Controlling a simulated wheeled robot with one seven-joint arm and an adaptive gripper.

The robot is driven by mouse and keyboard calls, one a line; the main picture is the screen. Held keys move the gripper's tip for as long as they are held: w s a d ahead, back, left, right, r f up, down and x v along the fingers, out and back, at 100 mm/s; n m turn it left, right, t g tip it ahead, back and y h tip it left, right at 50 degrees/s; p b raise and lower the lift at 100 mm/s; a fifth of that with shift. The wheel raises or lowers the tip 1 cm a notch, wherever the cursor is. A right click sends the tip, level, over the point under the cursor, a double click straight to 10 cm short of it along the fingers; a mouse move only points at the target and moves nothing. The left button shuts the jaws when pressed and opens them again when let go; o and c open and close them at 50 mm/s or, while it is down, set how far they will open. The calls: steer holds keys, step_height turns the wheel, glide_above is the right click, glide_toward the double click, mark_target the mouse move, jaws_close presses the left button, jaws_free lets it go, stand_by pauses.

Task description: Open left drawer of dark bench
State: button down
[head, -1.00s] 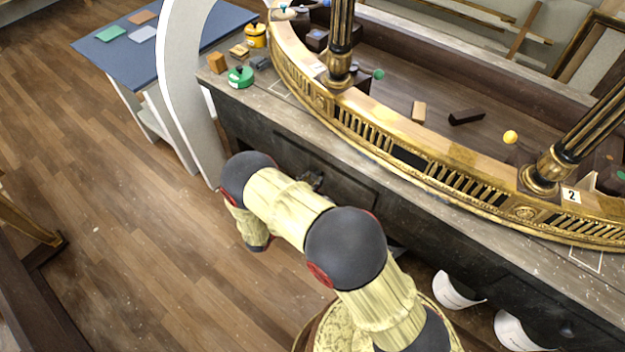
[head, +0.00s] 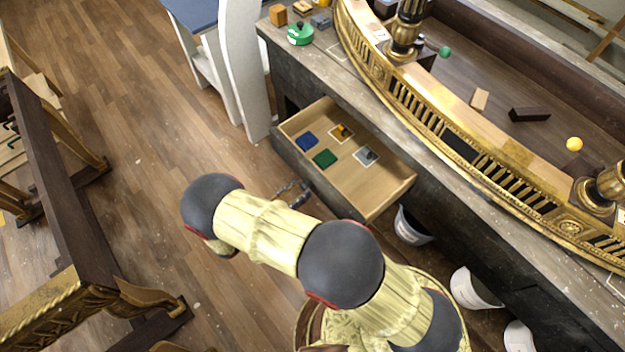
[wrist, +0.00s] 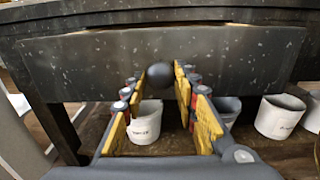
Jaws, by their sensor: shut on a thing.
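The dark bench (head: 440,205) runs diagonally through the head view. Its left drawer (head: 388,180) stands pulled well out, showing a pale wooden inside. In it lie a blue square (head: 307,141), a green square (head: 325,159), a yellow-and-dark piece (head: 341,132) and a grey piece (head: 365,155). In the wrist view, the speckled dark drawer front (wrist: 235,52) fills the upper part. My gripper (wrist: 160,82) has its yellow-padded fingers on either side of the round dark knob (wrist: 160,73) and is shut on it. In the head view my gripper (head: 294,192) is at the drawer front, partly hidden by my arm.
White buckets (head: 470,290) stand under the bench at the right. A gilt curved piece (head: 450,140) lies on the bench top. A white curved panel (head: 243,75) stands at the bench's left end. Dark wooden furniture (head: 60,170) is at far left. Wooden floor (head: 150,110) between is clear.

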steer(key=shift+v, duration=1.7)
steer(key=c, duration=1.4)
jaws_free()
steer(key=shift+d, duration=0.1)
steer(key=v, duration=1.2)
